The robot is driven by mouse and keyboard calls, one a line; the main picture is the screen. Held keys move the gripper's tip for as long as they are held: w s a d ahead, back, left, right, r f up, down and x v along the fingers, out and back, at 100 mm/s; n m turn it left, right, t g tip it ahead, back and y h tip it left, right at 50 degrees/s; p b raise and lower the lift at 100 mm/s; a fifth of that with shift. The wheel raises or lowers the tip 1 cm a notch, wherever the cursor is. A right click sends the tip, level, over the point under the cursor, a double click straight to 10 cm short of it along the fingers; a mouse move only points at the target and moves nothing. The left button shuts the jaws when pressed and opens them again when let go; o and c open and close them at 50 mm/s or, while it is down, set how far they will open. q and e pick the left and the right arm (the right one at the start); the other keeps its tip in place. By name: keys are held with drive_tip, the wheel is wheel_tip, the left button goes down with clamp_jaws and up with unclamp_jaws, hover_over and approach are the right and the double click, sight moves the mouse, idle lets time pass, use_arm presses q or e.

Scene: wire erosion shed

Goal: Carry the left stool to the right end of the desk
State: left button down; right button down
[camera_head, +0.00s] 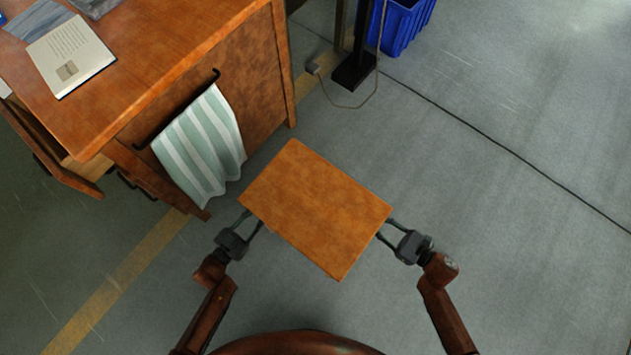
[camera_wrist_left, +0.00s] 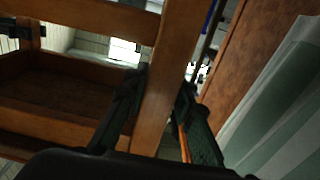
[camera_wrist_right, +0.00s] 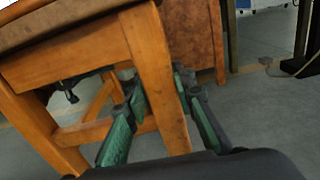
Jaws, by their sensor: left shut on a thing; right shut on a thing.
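The wooden stool (camera_head: 316,208) has a flat orange-brown seat and is in the middle of the head view, beside the end of the wooden desk (camera_head: 180,50). My left gripper (camera_head: 246,219) is at the stool's left side. In the left wrist view its fingers close around a stool leg (camera_wrist_left: 162,85). My right gripper (camera_head: 386,229) is at the stool's right side. In the right wrist view its fingers close around another leg (camera_wrist_right: 155,75). The seat hides the legs in the head view, and I cannot tell whether the feet touch the floor.
A striped towel (camera_head: 202,145) hangs from a rail on the desk end, close to the stool. An open drawer (camera_head: 60,160) juts from the desk's left. A black post base (camera_head: 353,72) with a cord and a blue bin (camera_head: 404,24) stand beyond. The floor at right is clear.

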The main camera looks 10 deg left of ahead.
use_arm(q)
drive_tip(key=shift+d, duration=0.35)
use_arm(e)
drive_tip(key=shift+a+f, duration=0.15)
drive_tip(key=shift+a, duration=0.15)
use_arm(q)
drive_tip(key=c, duration=2)
unclamp_jaws()
drive_tip(key=shift+s+f, duration=0.1)
drive_tip(key=shift+f, duration=0.2)
drive_tip(key=shift+c, duration=0.2)
use_arm(e)
drive_tip(key=c, duration=2)
unclamp_jaws()
drive_tip(key=shift+s+f, duration=0.15)
drive_tip(key=shift+f, duration=0.05)
drive_tip(key=shift+c, duration=0.2)
use_arm(q)
drive_tip(key=o, duration=0.3)
drive_tip(key=shift+a+r, duration=0.1)
drive_tip(key=shift+a, duration=0.05)
use_arm(e)
drive_tip(key=o, duration=0.3)
drive_tip(key=shift+d+r, duration=0.1)
drive_tip(key=shift+d, duration=0.05)
use_arm(q)
drive_tip(key=shift+o, duration=0.6)
use_arm(e)
drive_tip(key=shift+o, duration=0.6)
